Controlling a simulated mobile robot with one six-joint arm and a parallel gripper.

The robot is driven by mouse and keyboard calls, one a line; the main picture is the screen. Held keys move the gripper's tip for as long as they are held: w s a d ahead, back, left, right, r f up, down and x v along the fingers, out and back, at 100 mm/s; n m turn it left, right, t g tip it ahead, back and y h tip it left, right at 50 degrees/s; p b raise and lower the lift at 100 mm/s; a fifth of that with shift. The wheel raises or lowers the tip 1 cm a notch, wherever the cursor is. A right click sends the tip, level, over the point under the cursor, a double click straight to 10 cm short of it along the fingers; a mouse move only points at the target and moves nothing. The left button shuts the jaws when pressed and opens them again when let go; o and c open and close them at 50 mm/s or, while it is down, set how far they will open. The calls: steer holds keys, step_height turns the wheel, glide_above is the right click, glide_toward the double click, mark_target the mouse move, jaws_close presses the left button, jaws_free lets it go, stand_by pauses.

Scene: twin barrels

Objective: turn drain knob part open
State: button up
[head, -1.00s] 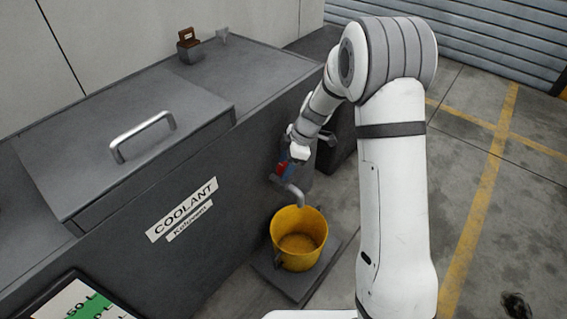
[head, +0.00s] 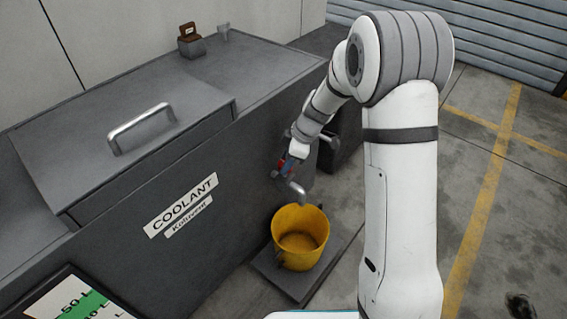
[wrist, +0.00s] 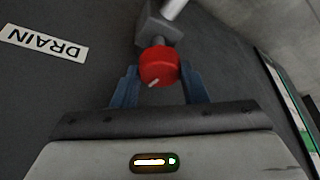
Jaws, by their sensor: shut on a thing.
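The red drain knob (wrist: 158,62) is in the middle of the wrist view, with a short white mark on its face pointing to the lower left. My gripper (wrist: 159,75) is shut on it, one blue finger on each side. A grey valve body (wrist: 158,27) is behind the knob. In the head view my gripper (head: 288,167) is at the front of the grey coolant tank (head: 120,265), above the metal spout (head: 296,190). The knob is small and partly hidden there. A white DRAIN label (wrist: 43,44) is on the left of the wrist view.
A yellow bucket (head: 300,258) stands under the spout on a dark flat plate (head: 325,268). A dark-framed screen with green and white areas (head: 75,300) is at lower left. Open floor with yellow lines is at the right.

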steer(key=shift+d+m+t+b, duration=0.15)
steer(key=shift+m+t+b, duration=0.75)
steer(key=shift+m, duration=0.9)
steer(key=shift+w, duration=0.1)
steer(key=o, duration=1)
steer(key=shift+c, duration=0.2)
steer(key=p+v, duration=0.2)
steer(key=v, duration=0.5)
steer(key=shift+r, duration=0.4)
